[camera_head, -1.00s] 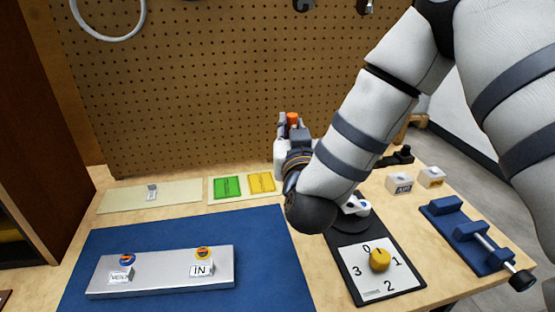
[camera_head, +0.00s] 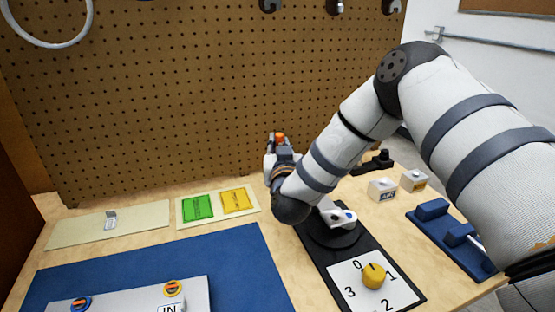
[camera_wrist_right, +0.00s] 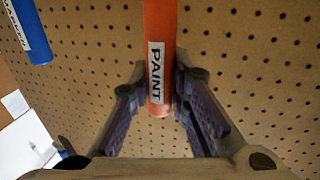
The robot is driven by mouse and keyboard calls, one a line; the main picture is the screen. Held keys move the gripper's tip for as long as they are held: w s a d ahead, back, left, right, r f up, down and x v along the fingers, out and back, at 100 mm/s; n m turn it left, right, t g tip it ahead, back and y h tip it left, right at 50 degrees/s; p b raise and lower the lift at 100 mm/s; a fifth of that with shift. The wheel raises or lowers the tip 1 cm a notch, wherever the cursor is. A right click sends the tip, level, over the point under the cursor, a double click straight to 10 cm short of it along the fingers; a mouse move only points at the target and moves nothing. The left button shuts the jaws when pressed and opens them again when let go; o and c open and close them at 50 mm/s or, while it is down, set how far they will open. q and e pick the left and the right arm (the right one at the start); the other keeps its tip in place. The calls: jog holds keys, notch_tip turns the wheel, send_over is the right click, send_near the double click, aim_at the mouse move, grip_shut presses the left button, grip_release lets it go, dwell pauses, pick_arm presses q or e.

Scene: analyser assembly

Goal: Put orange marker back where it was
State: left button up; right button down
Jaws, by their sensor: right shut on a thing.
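The orange marker (camera_wrist_right: 158,60), with a white label reading PAINT, is upright between the fingers of my right gripper (camera_wrist_right: 155,100) in the right wrist view. The gripper is shut on it. In the head view, only a small orange part of the marker (camera_head: 280,138) shows above my right gripper (camera_head: 278,150). It is held in front of the pegboard (camera_head: 210,100), above the back of the table. The gap between marker and board cannot be judged. My left gripper is out of view.
A blue marker (camera_wrist_right: 30,30) shows at upper left in the wrist view. Below my right arm is a black dial panel with a yellow knob (camera_head: 373,275). Green (camera_head: 198,207) and yellow (camera_head: 236,201) pads lie left. White blocks (camera_head: 382,188) and a blue fixture (camera_head: 450,235) are right.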

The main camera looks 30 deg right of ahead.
jog(key=shift+f, duration=1.9)
jog(key=c, duration=1.5)
grip_release()
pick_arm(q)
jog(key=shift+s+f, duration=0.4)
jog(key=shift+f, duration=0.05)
pick_arm(e)
jog(key=shift+r, duration=0.1)
jog(key=shift+s+r, duration=0.1)
jog(key=shift+r, duration=0.15)
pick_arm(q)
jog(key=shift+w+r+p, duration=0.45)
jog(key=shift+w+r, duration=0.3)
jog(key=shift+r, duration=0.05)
pick_arm(e)
jog(key=v, duration=1.1)
jog(key=shift+s+a+f, duration=0.15)
jog(key=shift+s+a, duration=0.05)
jog(key=shift+s, duration=0.1)
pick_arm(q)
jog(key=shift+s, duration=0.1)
